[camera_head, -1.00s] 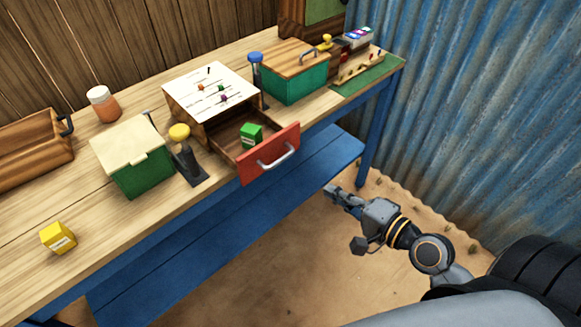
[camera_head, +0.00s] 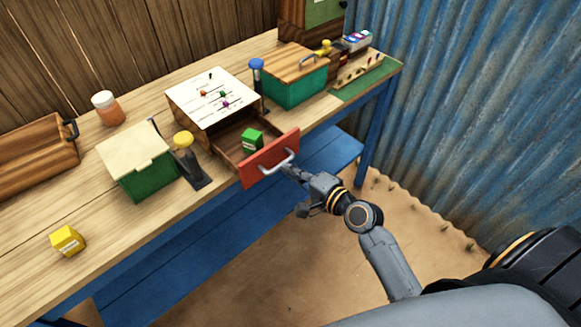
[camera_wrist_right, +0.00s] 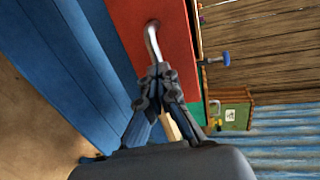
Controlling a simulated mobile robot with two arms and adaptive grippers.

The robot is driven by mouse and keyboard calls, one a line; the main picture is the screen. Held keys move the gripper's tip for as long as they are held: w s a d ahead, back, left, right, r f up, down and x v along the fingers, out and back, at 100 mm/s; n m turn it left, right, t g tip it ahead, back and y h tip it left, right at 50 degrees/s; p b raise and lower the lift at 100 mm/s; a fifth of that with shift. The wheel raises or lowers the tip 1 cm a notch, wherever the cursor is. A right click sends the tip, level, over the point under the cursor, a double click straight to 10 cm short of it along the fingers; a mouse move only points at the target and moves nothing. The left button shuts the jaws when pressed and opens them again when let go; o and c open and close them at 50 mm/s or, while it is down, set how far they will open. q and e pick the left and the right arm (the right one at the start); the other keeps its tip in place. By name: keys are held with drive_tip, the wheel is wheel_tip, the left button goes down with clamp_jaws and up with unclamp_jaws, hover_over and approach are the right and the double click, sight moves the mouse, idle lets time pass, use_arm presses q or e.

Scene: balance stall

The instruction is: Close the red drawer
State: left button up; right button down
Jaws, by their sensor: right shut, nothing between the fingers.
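The red drawer (camera_head: 268,160) is pulled open from a wooden box with a white top (camera_head: 212,97) on the bench. A green box (camera_head: 252,140) lies inside it. The drawer's front has a silver handle (camera_head: 278,165). My right gripper (camera_head: 287,170) is shut and empty, with its tips at the right end of the handle; I cannot tell whether they touch. In the right wrist view the shut fingertips (camera_wrist_right: 159,70) are close to the handle (camera_wrist_right: 152,38) and red front (camera_wrist_right: 165,15). My left gripper is not in view.
A green box with a cream lid (camera_head: 140,165) and a yellow-knobbed lever (camera_head: 188,160) stand left of the drawer. A green box with a wooden lid (camera_head: 295,88) stands behind right. A yellow box (camera_head: 67,240) sits near the front edge. The floor before the bench is clear.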

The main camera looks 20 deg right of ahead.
sight(258, 140)
drive_tip(key=shift+w+a, duration=0.1)
drive_tip(key=shift+w, duration=0.15)
drive_tip(key=r+x, duration=0.1)
drive_tip(key=x, duration=0.3)
drive_tip(key=r+x, duration=0.1)
drive_tip(key=x, duration=0.4)
drive_tip(key=r+x, duration=0.1)
drive_tip(key=x, duration=0.4)
drive_tip(key=shift+w+f, duration=0.1)
drive_tip(key=shift+w, duration=0.4)
drive_tip(key=shift+w+a, duration=0.15)
drive_tip(key=shift+w, duration=0.1)
drive_tip(key=shift+r, duration=0.35)
